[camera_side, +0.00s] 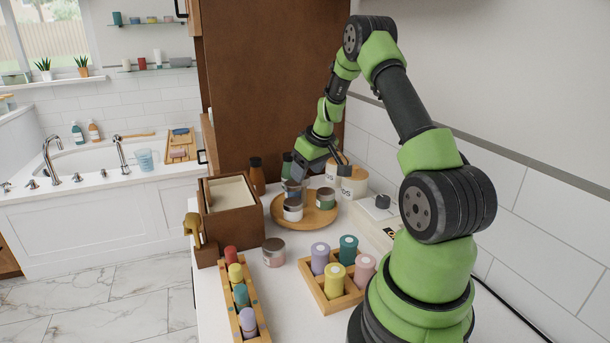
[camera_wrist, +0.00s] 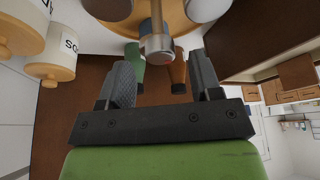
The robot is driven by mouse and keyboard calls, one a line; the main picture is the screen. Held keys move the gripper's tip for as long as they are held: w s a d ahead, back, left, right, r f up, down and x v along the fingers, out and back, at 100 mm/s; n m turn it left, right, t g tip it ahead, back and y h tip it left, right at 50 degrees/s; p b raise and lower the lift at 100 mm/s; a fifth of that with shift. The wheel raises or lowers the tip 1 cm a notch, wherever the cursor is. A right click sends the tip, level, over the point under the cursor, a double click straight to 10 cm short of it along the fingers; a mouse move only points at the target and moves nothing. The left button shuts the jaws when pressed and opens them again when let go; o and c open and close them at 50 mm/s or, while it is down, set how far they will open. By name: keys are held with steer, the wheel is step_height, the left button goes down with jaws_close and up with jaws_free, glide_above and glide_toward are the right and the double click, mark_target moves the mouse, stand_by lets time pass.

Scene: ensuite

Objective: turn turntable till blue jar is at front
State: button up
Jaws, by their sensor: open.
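The round wooden turntable (camera_side: 277,213) stands on the white counter, with a few small jars on it. A blue-looking jar (camera_side: 293,187) is on its left part, partly covered by my gripper. A white jar with a dark lid (camera_side: 292,209) is nearest the camera, and another dark-lidded jar (camera_side: 325,198) is at the right. My gripper (camera_side: 316,172) is over the far side of the turntable with its jaws apart. In the wrist view my gripper (camera_wrist: 160,65) is open, with a grey upright piece (camera_wrist: 157,45) between or beyond its fingers; I cannot tell whether they touch it. The turntable's rim (camera_wrist: 188,22) shows at the top.
A brown bottle (camera_side: 257,176) and a green bottle (camera_side: 287,165) stand behind the turntable. White canisters (camera_side: 354,183) are at right. A wooden box (camera_side: 228,220) is at left. A loose jar (camera_side: 274,252) and a wooden tray of rolls (camera_side: 316,292) are in front.

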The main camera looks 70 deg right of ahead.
mark_target(304, 194)
steer(key=shift+x, duration=1.1)
steer(key=shift+c, duration=0.2)
jaws_close()
